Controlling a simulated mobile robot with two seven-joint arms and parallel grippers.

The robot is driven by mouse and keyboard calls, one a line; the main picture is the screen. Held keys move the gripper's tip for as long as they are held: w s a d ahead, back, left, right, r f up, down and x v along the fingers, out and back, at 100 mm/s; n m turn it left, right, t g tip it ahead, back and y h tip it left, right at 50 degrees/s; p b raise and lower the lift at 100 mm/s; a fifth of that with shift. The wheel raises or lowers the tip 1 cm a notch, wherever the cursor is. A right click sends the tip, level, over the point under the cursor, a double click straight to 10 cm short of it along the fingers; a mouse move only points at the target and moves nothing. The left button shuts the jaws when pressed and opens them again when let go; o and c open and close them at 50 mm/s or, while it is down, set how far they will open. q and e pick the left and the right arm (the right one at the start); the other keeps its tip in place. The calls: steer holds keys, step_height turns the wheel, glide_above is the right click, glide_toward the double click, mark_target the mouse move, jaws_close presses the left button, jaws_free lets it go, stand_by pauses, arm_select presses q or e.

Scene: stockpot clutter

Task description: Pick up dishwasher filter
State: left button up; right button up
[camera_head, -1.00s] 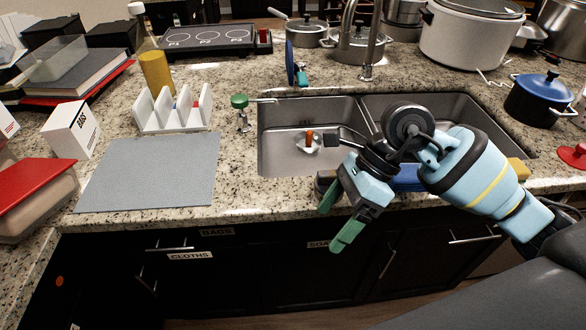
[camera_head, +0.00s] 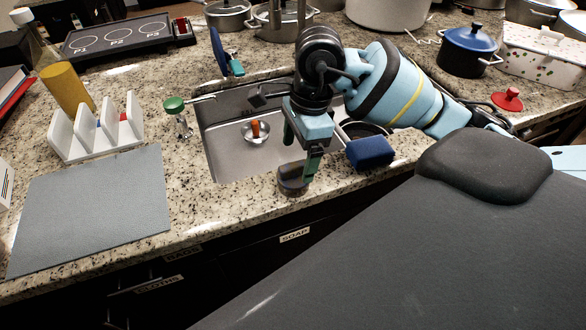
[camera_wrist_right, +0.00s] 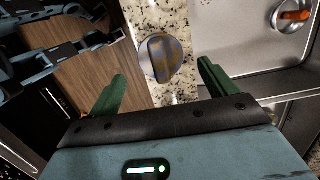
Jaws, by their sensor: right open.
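The likely dishwasher filter (camera_head: 292,181) is a short dark round piece on the strip of counter in front of the sink. In the right wrist view it is a round grey-brown piece with a raised bar (camera_wrist_right: 160,58) on the speckled counter edge. My right gripper (camera_head: 301,152) is open above it, with its green fingers pointing down. In the right wrist view the filter lies just beyond the open fingers (camera_wrist_right: 164,84), roughly between their lines, and nothing is held. The gripper partly covers the filter in the head view.
The sink (camera_head: 225,160) holds a strainer with an orange knob (camera_head: 256,130). A blue sponge (camera_head: 370,152) lies right of my gripper. A grey mat (camera_head: 95,210), white rack (camera_head: 98,130) and green-topped item (camera_head: 178,110) stand left. The counter's front edge is close to the filter.

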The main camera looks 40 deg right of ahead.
mark_target(294, 165)
steer(key=shift+w+f, duration=0.1)
steer(key=shift+f, duration=0.25)
steer(key=shift+a+f, duration=0.15)
steer(key=shift+f, duration=0.05)
steer(key=f, duration=0.3)
steer(key=shift+a+f, duration=0.2)
steer(key=shift+a, duration=0.2)
steer(key=shift+w+f, duration=0.1)
steer(key=shift+f, duration=0.5)
arm_select(q)
steer(key=shift+w+a+r, duration=0.1)
steer(key=shift+w+r, duration=0.3)
steer(key=shift+w, duration=0.1)
arm_select(e)
steer(key=shift+c, duration=0.2)
steer(key=c, duration=1)
steer(key=shift+c, duration=0.2)
steer(key=shift+r, duration=0.15)
